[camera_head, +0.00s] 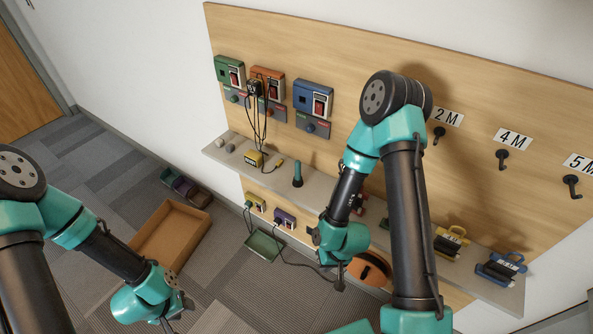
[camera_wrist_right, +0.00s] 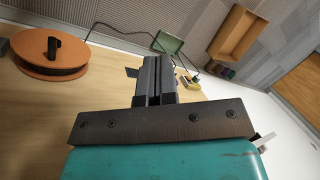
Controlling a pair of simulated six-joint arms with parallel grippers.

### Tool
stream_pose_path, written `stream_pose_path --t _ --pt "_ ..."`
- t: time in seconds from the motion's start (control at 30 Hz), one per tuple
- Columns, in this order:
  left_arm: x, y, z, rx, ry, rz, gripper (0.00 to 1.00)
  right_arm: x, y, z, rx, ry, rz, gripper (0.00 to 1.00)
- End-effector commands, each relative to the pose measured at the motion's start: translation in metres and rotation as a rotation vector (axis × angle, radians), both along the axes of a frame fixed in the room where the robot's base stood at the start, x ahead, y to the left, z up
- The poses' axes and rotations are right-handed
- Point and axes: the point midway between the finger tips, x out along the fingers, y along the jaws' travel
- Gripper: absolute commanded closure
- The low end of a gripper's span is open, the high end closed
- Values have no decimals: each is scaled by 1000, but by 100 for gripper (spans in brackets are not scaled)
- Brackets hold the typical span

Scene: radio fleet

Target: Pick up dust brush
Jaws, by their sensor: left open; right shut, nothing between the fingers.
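A slim upright object with a teal handle and a dark, wider base (camera_head: 298,175) stands on the grey shelf in the head view. It may be the dust brush, but it is too small to be sure. My right gripper (camera_head: 336,280) hangs low in front of the board, to the right of and below that object, not touching it. In the right wrist view its fingers (camera_wrist_right: 153,80) are together with nothing between them. My left gripper (camera_head: 182,302) is open and empty at the lower left, over the floor, far from the shelf.
An orange reel (camera_wrist_right: 50,55) lies near my right gripper. An empty brown box (camera_head: 170,235) and a green tray (camera_head: 264,245) sit below the shelf. Cables (camera_head: 261,115) hang from the wall units. Yellow (camera_head: 451,242) and blue (camera_head: 500,268) items occupy the shelf's right end.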

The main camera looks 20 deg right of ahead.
Motion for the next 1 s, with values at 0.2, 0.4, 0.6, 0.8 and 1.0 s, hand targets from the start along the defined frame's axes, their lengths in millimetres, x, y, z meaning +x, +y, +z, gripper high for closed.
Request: stream_pose_path --t 0.2,0.4,0.6,0.8,1.0 --pt "0 0 0 0 0 0 57 0 0 0 0 0 0 100" --pt "0 0 0 0 0 0 57 0 0 0 0 0 0 100" --pt "0 0 0 0 0 0 57 0 0 0 0 0 0 88" --pt "0 0 0 0 0 0 57 0 0 0 0 0 0 68" --pt "0 0 0 0 0 0 57 0 0 0 0 0 0 49"
